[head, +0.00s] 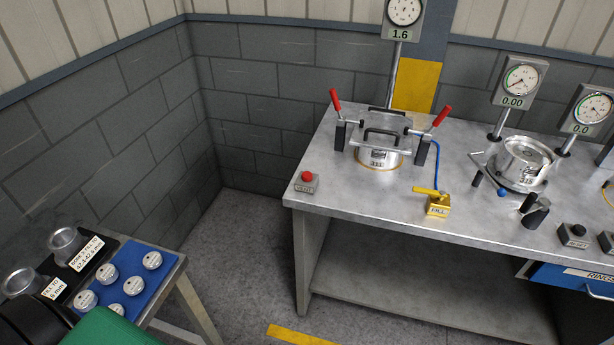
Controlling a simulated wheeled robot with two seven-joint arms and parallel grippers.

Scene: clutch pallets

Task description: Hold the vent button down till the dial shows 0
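The vent button (306,176) is a red knob on a small grey box at the front left corner of the steel bench (345,192). Nothing touches it and it appears raised. The dial (404,11) stands on a post behind the bench, at the top of the view; its top edge is cut off. Its readout (400,34) shows 1.6. A clamped test fixture (380,150) with two red-handled clamps stands in front of the post. Neither of my grippers is in view.
A yellow FILL valve (437,203) with a blue hose sits right of the fixture. Two more gauges (520,82) (591,108) stand further right. A side table with a blue mat (137,277) holding several round parts is at lower left. Floor between is clear.

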